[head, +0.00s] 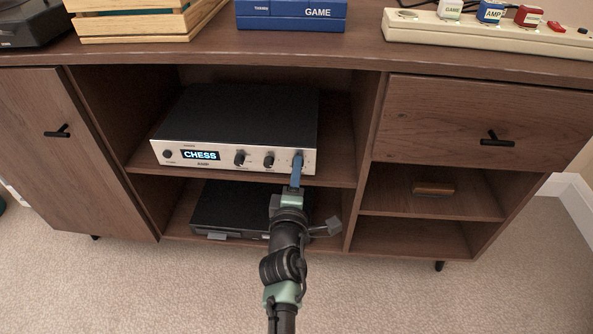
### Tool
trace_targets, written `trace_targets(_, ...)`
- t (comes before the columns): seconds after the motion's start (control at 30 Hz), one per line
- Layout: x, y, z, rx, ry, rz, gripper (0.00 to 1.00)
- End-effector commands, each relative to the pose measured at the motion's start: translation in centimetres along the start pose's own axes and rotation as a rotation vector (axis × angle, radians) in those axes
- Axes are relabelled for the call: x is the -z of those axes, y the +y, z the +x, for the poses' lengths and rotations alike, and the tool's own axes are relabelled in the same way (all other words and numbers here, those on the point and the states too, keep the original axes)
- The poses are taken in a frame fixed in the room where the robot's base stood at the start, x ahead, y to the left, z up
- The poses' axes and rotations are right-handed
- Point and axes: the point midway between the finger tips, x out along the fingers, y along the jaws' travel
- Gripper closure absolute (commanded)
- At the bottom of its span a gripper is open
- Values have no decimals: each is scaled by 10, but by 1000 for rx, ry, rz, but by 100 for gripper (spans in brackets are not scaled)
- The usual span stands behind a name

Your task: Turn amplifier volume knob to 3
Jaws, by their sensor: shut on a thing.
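The amplifier (236,128) is a black box with a silver front, on the upper middle shelf of a brown cabinet. Its lit display (201,155) reads CHESS. Two black knobs show uncovered on its front, a left knob (239,158) and a middle knob (268,161). A smaller dark knob (167,154) is at the far left. My gripper (298,160) reaches the right end of the front, with its blue fingers shut at the rightmost control. That control is mostly hidden by the fingers. The dial numbers are too small to read.
A black device (222,209) lies on the shelf below, partly behind my arm. The cabinet (225,50) has a divider just right of the amplifier. A power strip (480,35), blue game boxes (291,12) and a wooden crate (135,26) stand on top.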

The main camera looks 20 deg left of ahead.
Motion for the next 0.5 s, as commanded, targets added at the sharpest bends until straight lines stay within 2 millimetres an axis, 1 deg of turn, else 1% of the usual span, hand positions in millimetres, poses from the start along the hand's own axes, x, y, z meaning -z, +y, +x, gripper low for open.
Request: trace_targets(0.5, 0, 0, 0, 6, 24, 490, 100)
